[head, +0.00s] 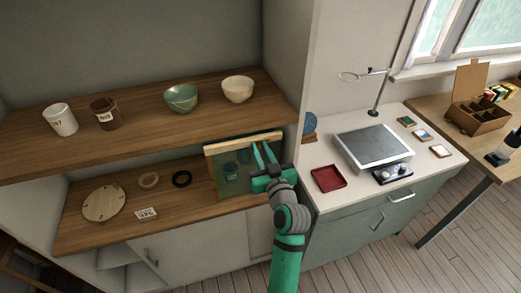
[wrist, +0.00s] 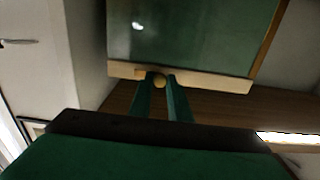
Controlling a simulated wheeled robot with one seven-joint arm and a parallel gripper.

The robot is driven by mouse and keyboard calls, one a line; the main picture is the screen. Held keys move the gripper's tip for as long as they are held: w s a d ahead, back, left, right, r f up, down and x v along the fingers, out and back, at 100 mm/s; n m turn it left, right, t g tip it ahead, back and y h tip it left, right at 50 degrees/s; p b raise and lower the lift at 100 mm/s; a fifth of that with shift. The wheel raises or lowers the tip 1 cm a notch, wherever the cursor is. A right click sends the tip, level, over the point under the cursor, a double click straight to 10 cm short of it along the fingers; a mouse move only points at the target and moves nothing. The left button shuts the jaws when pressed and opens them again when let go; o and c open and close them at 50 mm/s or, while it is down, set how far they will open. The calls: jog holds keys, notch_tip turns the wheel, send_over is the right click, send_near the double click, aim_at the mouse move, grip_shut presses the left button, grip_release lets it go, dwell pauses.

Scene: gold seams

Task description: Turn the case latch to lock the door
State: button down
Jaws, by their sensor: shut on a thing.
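The case (head: 213,180) stands on the lower wooden shelf, with a pale wood frame and a see-through greenish door (head: 235,165). In the wrist view the door (wrist: 190,35) fills the top, with its pale wood edge (wrist: 215,82) below it. The latch (wrist: 160,82) is a small round brass-coloured piece on that edge. My gripper (wrist: 160,84) has its two green fingers on either side of the latch, shut on it. In the head view my gripper (head: 262,158) is at the right side of the case, and the latch is hidden there. The latch's turn angle cannot be told.
A partition wall (head: 291,75) stands close right.

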jog(key=shift+m, duration=0.3)
jog(key=m, duration=0.3)
jog(key=shift+m, duration=0.4)
jog(key=m, duration=0.4)
jog(key=shift+m, duration=0.3)
jog(key=m, duration=0.4)
jog(key=shift+d, duration=0.1)
jog(key=m, duration=0.4)
jog(key=shift+m, duration=0.3)
jog(key=shift+f, duration=0.1)
jog(key=c, duration=1.7)
grip_release()
